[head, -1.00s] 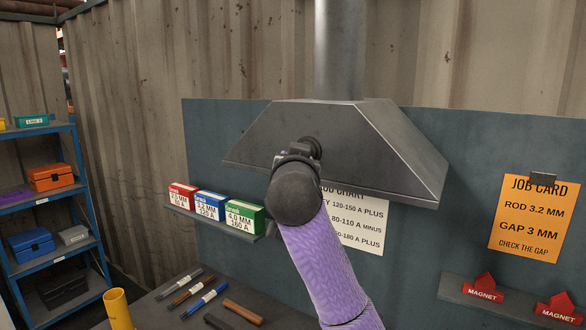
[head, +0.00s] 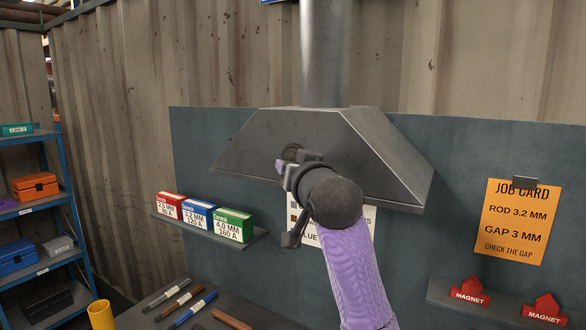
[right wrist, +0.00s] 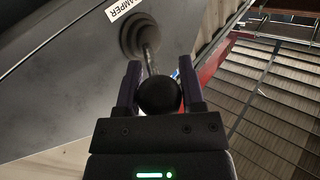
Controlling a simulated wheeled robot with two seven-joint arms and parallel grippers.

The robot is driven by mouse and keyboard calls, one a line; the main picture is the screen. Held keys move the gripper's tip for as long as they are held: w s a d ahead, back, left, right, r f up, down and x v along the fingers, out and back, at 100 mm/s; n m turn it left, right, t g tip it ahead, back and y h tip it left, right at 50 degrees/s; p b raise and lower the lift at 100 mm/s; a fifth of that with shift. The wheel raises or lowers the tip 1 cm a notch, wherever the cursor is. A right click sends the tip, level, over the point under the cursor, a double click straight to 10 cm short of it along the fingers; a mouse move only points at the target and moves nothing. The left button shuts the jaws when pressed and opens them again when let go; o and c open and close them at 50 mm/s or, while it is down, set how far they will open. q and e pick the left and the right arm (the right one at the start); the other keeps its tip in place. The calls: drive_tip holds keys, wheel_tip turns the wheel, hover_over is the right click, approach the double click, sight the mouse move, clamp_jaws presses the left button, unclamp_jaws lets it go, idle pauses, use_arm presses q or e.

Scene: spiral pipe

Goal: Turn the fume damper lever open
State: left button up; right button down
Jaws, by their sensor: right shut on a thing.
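The fume damper lever shows in the right wrist view as a thin rod ending in a round black knob (right wrist: 158,97). The rod runs to a round stepped pivot (right wrist: 138,36) on the grey hood, beside a white label (right wrist: 122,10) reading "AMPER". My right gripper (right wrist: 160,76) is shut on the knob, one finger on each side. In the head view the grey fume hood (head: 385,165) hangs on the wall, and my right wrist and purple forearm cover most of the lever. The pivot (head: 291,153) shows just past the gripper. My left gripper is not in view.
A ledge with red, blue and green rod boxes (head: 233,225) is left of my forearm. Several rods (head: 192,310) and a yellow cup (head: 101,315) are on the bench below. Red magnets (head: 470,291) sit on a right-hand ledge under the orange job card (head: 516,222).

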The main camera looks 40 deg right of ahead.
drive_tip(key=shift+c, duration=1)
unclamp_jaws()
drive_tip(key=shift+s, duration=0.1)
drive_tip(key=shift+s+a, duration=0.1)
drive_tip(key=shift+s, duration=0.15)
drive_tip(key=b+v, duration=0.3)
drive_tip(key=v, duration=0.6)
drive_tip(key=shift+s, duration=0.15)
